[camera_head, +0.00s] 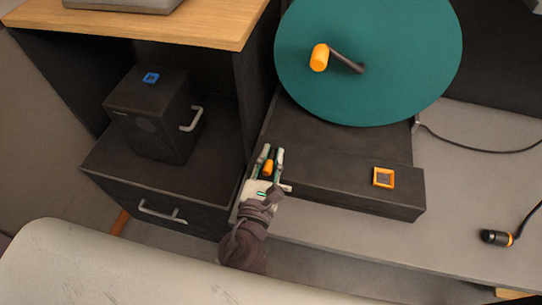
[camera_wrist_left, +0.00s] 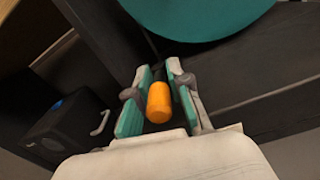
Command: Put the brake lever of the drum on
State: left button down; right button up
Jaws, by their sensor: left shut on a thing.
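The drum (camera_head: 400,85) is a large teal disc with a dark crank and orange crank knob (camera_head: 319,57) on its face; its edge also shows in the wrist view (camera_wrist_left: 195,15). It stands on a dark box-like base (camera_head: 330,155). The brake lever's orange grip (camera_wrist_left: 158,102) is at the base's left end, between my left gripper's fingers; it also shows in the head view (camera_head: 267,168). My left gripper (camera_head: 268,160) is shut on this grip. The rest of the lever is hidden, so its angle is unclear. My right gripper is in neither view.
An orange-framed square button (camera_head: 383,177) sits on the base's right part. A black plug-like piece with an orange ring (camera_head: 497,238) lies on the grey surface at right. At left, a dark box (camera_head: 150,115) with a handle stands on a drawer unit (camera_head: 150,195).

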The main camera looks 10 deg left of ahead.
pick_arm(q)
jog(key=c, duration=1.1)
grip_release()
jog(key=shift+w, duration=0.15)
jog(key=s, duration=1.2)
jog(key=shift+a, duration=0.15)
